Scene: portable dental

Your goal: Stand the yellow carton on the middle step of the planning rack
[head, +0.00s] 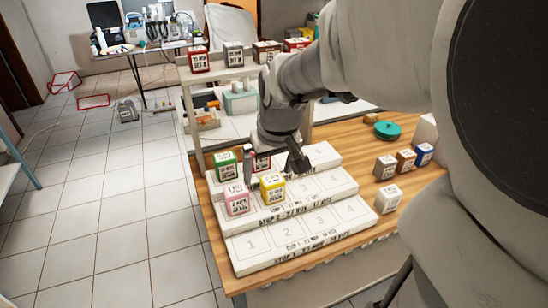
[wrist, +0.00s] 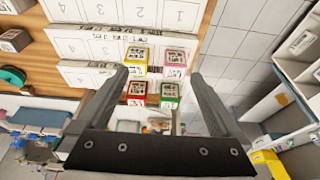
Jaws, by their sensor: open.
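The yellow carton (head: 273,187) stands upright on the middle step of the white planning rack (head: 285,250), on its second space, right of a pink carton (head: 237,200). It also shows in the wrist view (wrist: 137,58). My gripper (head: 272,168) is open and empty, close above and behind the yellow carton. In the wrist view the fingers (wrist: 160,75) are spread wide, with the cartons showing between and beyond them; I see no contact. On the back step stand a green carton (head: 226,163) and a red carton (head: 262,161), partly hidden by my gripper.
The front step is empty, and the right part of the middle step is free. White, brown and blue cartons (head: 424,153) stand on the wooden table right of the rack, near a teal round object (head: 387,130). A shelf with more cartons (head: 233,55) rises behind.

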